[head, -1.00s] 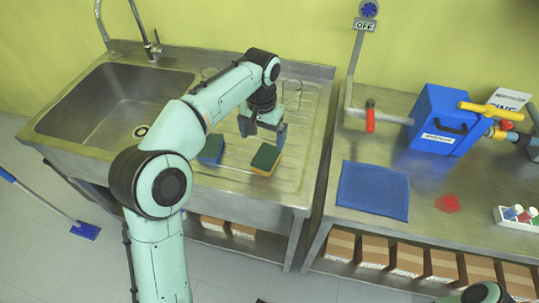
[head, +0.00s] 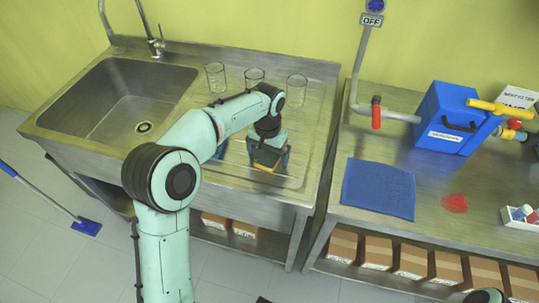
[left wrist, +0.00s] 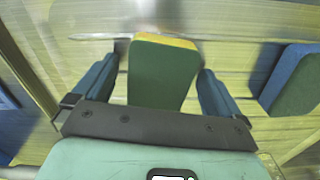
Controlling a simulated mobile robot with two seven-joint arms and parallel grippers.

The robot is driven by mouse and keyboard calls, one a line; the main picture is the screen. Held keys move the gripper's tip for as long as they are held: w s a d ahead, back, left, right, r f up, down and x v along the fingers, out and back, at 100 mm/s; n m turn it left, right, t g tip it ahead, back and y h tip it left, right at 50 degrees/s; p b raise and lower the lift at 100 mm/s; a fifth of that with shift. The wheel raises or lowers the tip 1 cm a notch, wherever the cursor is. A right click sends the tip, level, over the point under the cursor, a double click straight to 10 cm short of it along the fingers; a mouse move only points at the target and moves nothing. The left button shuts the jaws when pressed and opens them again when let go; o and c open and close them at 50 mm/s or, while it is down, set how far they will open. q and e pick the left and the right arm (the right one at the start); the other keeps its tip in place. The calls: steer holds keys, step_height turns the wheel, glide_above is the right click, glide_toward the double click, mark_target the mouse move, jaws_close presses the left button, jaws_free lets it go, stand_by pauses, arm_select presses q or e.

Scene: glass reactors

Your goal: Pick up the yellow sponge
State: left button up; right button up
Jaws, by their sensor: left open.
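The yellow sponge has a dark green top and stands on the ribbed drainboard of the sink. In the left wrist view the sponge (left wrist: 163,70) lies between the two blue fingers, with a thin yellow edge at its far end. My left gripper (head: 268,162) is open around the sponge, seen from above in the head view, where the sponge (head: 266,160) is partly hidden by the hand. In the left wrist view the left gripper (left wrist: 160,85) shows gaps on both sides of the sponge.
A blue sponge with a green face (left wrist: 296,80) lies beside the gripper. Several glass beakers (head: 254,78) stand at the back of the drainboard. The sink basin (head: 110,105) is to the left. A blue cloth (head: 378,188) lies on the right table.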

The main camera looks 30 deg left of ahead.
mark_target(268, 154)
arm_select(q)
steer(key=c, duration=1)
steer(key=shift+c, duration=0.2)
step_height(268, 154, up, 20)
steer(key=p, duration=0.5)
arm_select(e)
steer(key=w+r, duration=0.3)
steer(key=r, duration=0.3)
arm_select(q)
steer(key=shift+o, duration=0.4)
arm_select(e)
steer(key=shift+f, duration=0.1)
